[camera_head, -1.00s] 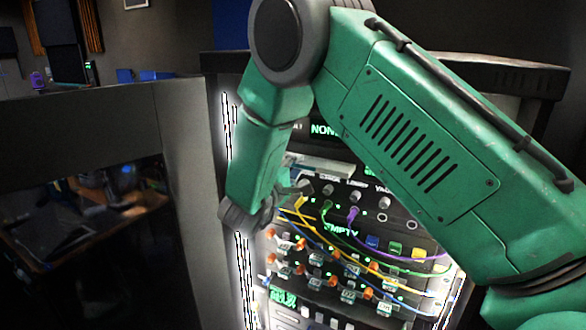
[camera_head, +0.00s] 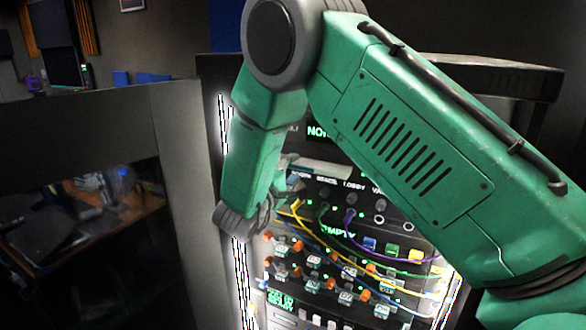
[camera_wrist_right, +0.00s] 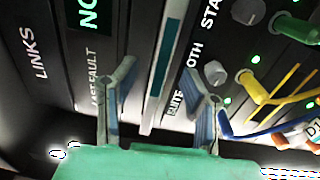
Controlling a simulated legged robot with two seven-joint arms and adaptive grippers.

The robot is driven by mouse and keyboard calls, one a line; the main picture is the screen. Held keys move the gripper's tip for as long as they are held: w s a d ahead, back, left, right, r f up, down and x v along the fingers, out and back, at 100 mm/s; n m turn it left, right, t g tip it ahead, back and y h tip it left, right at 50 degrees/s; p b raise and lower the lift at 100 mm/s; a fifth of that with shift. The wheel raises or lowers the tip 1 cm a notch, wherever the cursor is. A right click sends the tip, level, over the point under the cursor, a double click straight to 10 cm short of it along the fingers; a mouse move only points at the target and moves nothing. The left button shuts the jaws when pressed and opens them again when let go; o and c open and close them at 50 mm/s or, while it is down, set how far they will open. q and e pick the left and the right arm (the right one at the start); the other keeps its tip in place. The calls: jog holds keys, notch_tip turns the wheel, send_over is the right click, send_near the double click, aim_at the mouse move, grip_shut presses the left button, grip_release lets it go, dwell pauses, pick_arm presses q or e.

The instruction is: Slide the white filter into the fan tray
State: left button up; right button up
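A pale strip with a teal band, apparently the edge of the white filter (camera_wrist_right: 165,70), runs up between the fingers in the right wrist view. In the head view a pale flat edge of it (camera_head: 322,171) shows at the panel front, partly behind my arm. How far it sits in the fan tray cannot be told; the tray is not clearly visible. My right gripper (camera_wrist_right: 159,72) is open, one finger on each side of the strip, with gaps on both sides. My left gripper is not in view.
Just below the filter, the panel (camera_head: 338,233) carries a row of knobs and yellow, green, purple and blue cables. A yellow plug (camera_wrist_right: 252,86) and a grey knob (camera_wrist_right: 215,73) are close to the right finger. A bright strip (camera_head: 228,130) lines the rack's left edge.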

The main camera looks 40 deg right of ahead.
jog(key=v, duration=1)
jog(key=shift+a, duration=0.4)
jog(key=shift+d, duration=0.1)
